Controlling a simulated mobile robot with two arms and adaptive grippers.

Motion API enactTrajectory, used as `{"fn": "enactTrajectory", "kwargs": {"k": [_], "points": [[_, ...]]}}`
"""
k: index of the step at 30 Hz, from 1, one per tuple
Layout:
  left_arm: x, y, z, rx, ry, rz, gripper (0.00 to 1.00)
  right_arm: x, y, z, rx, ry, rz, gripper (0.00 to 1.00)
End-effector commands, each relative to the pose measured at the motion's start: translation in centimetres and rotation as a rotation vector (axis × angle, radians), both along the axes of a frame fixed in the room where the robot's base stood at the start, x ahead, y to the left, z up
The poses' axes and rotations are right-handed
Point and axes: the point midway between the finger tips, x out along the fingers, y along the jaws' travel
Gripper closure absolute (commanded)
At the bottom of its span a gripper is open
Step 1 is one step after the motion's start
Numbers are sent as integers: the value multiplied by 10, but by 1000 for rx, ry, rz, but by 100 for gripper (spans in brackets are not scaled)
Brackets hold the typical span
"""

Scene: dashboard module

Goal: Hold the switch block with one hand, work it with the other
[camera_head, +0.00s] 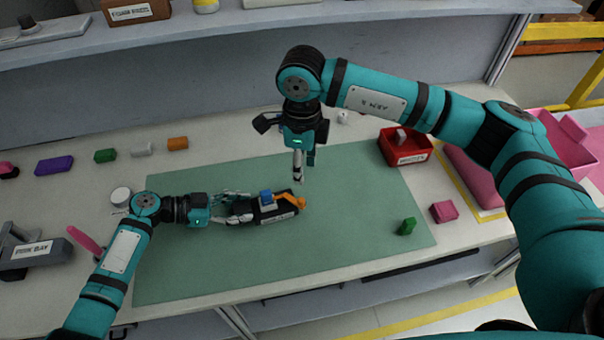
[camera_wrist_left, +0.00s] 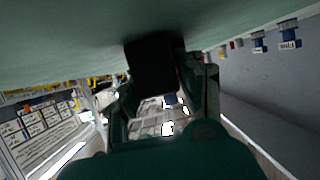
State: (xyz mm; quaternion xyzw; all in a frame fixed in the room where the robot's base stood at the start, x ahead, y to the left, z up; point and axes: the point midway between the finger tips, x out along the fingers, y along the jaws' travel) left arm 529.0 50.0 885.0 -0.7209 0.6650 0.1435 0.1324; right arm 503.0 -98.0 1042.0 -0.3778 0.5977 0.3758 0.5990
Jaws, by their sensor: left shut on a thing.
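The switch block (camera_head: 270,212) is a dark block with a pale label, a blue part on top and an orange lever (camera_head: 290,199) at its right end. It lies on the green mat (camera_head: 350,210). My left gripper (camera_head: 246,210) is shut on the left end of the block. In the left wrist view the block (camera_wrist_left: 153,66) shows as a dark shape between the fingers. My right gripper (camera_head: 298,172) points down above the mat, just behind and above the lever, apart from it. Its fingers look close together, but I cannot tell whether it is open or shut.
A red labelled bin (camera_head: 405,152) stands at the mat's back right. A green block (camera_head: 407,226) and a pink block (camera_head: 443,211) lie at the right. Several small coloured blocks line the back left. A grey labelled fixture (camera_head: 35,252) stands at far left. The mat's front middle is clear.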

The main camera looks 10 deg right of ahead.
Motion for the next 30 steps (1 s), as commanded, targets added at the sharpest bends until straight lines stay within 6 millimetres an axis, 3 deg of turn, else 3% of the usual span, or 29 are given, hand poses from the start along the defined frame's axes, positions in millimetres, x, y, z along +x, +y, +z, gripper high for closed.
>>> {"fn": "enactTrajectory", "kwargs": {"k": [11, 12, 18, 26, 30], "points": [[-1, 0, -2, 3, 2, -1, 100, 0, 0, 2, 0, 0, 0, 61], [-1, 0, -2, 3, 2, -1, 61, 0, 0, 2, 0, 0, 0, 61], [0, 0, -1, 2, 1, -1, 37, 0, 0, 2, 0, 0, 0, 61], [0, 1, 0, 1, 0, 0, 37, 0, 0, 2, 0, 0, 1, 61], [-1, 13, 4, 2, -1, 2, 37, 0, 0, 2, 0, 0, 1, 61]]}}
